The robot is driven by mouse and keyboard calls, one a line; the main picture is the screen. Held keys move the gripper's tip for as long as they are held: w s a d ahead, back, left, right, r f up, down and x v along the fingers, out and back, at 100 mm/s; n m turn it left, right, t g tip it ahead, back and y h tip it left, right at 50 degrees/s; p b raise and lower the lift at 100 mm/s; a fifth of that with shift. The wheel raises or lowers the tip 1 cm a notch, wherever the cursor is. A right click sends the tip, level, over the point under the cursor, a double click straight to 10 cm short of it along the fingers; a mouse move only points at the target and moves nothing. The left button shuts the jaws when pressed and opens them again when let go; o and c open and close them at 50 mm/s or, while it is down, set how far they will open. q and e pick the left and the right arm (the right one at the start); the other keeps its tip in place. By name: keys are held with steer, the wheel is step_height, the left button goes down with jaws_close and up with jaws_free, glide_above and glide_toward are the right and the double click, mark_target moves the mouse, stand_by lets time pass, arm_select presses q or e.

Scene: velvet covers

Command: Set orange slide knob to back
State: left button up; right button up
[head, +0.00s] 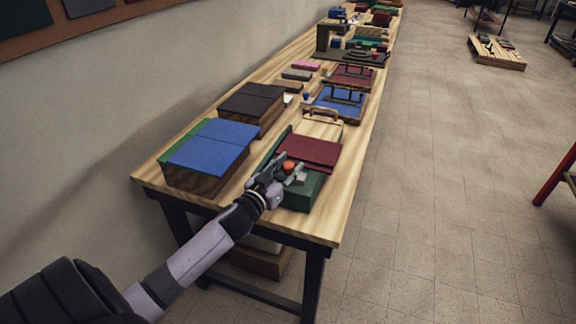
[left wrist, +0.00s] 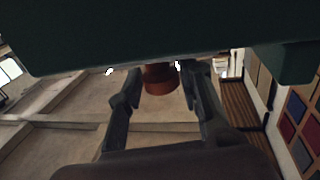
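The orange slide knob (head: 288,165) shows at the near part of a dark green box (head: 303,194) at the table's near end. A dark red panel (head: 312,149) covers part of the box's top. My left gripper (head: 284,172) is at the knob. In the left wrist view the knob (left wrist: 160,79) stands between the two fingertips, close to both, beside a dark green surface (left wrist: 160,35). I cannot tell whether the fingers touch it. The knob's track is hidden. My right gripper is not in view.
A blue-covered wooden box (head: 208,150) and a dark-covered box (head: 250,105) stand left of the green box. A blue-based unit with a handle (head: 338,103) and several other items stand farther along the wooden table (head: 342,195). The floor to the right is mostly clear.

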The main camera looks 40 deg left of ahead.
arm_select(q)
steer(key=o, duration=0.3)
steer(key=s, duration=1.2)
steer(key=shift+d, duration=0.2)
